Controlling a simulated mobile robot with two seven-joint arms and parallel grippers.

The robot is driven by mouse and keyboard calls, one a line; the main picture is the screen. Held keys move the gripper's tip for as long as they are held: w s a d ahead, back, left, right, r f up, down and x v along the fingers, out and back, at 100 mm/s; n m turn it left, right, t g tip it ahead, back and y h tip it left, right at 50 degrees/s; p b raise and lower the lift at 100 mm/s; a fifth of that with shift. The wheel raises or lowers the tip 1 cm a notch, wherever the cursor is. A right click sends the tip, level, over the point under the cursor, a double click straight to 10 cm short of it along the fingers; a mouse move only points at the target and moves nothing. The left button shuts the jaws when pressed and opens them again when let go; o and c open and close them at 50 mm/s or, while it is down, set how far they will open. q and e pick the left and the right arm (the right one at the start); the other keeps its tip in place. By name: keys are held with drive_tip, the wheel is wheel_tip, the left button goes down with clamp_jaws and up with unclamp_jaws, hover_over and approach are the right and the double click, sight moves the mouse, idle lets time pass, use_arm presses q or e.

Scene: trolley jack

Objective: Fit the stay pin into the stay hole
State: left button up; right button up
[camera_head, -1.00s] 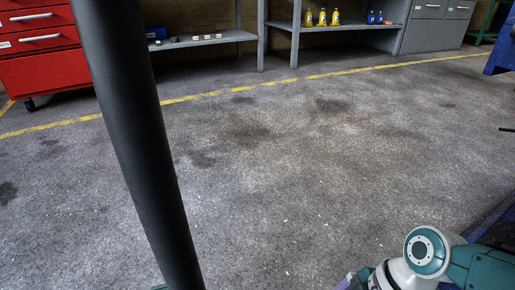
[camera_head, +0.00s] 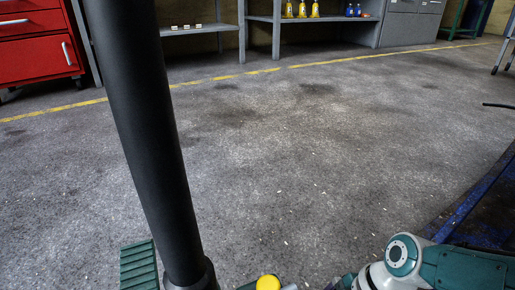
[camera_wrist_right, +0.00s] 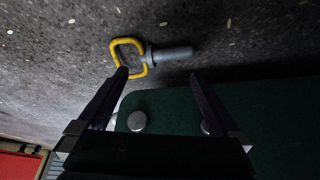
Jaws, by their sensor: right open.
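The stay pin (camera_wrist_right: 172,53) is a grey cylinder with a yellow loop handle (camera_wrist_right: 128,55), seen in the right wrist view against the concrete floor. I cannot tell whether it rests on the floor. My right gripper (camera_wrist_right: 159,74) is open, with its two dark fingers apart. The left fingertip is close to the yellow loop, the right one below the pin's free end; contact is unclear. In the head view my right arm (camera_head: 405,258) shows at the lower right, but its gripper is not clear. I cannot make out the stay hole. My left gripper is out of view.
A thick black pole (camera_head: 145,130) rises from a dark collar beside a green ribbed part (camera_head: 138,265). A yellow round part (camera_head: 267,283) shows at the bottom edge. A dark green surface (camera_wrist_right: 270,115) lies below the pin. Blue framework (camera_head: 470,210) stands right; mid floor is clear.

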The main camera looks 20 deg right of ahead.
drive_tip(key=b+x, duration=0.3)
drive_tip(key=x, duration=0.1)
drive_tip(key=shift+w+d+f, duration=0.15)
drive_tip(key=shift+w+d, duration=0.05)
drive_tip(key=shift+d, duration=0.05)
drive_tip(key=shift+a, duration=0.15)
drive_tip(key=c, duration=1.5)
clamp_jaws()
